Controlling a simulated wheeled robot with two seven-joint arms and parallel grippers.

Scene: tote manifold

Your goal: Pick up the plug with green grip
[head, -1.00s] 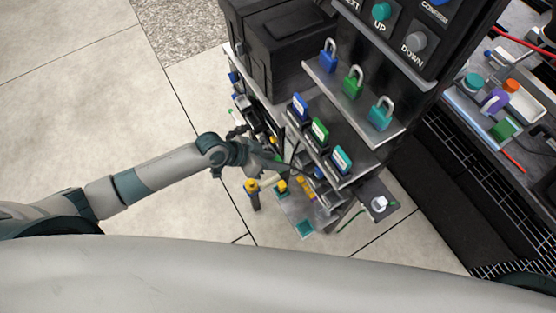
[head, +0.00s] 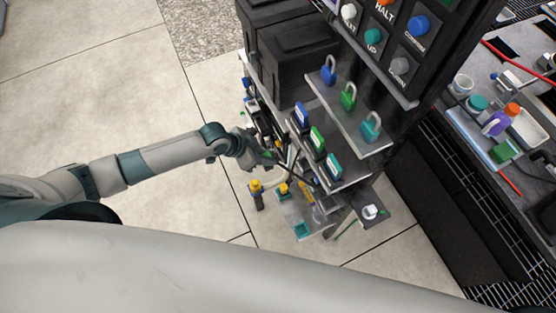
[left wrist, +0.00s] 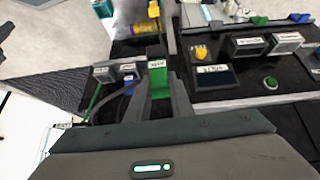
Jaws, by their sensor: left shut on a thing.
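In the left wrist view, the plug with green grip (left wrist: 157,82) stands between the two dark fingers of my left gripper (left wrist: 160,92), a white label at its top. The gripper is shut on the green grip. The plug's lower part is hidden by my gripper. In the head view, my left gripper (head: 270,158) is beside the lower left of the dark shelf stand, with a small bit of green at its fingers. My right gripper does not show.
A black panel (left wrist: 225,80) with a yellow knob lies to the right. Open floor (head: 110,100) lies left.

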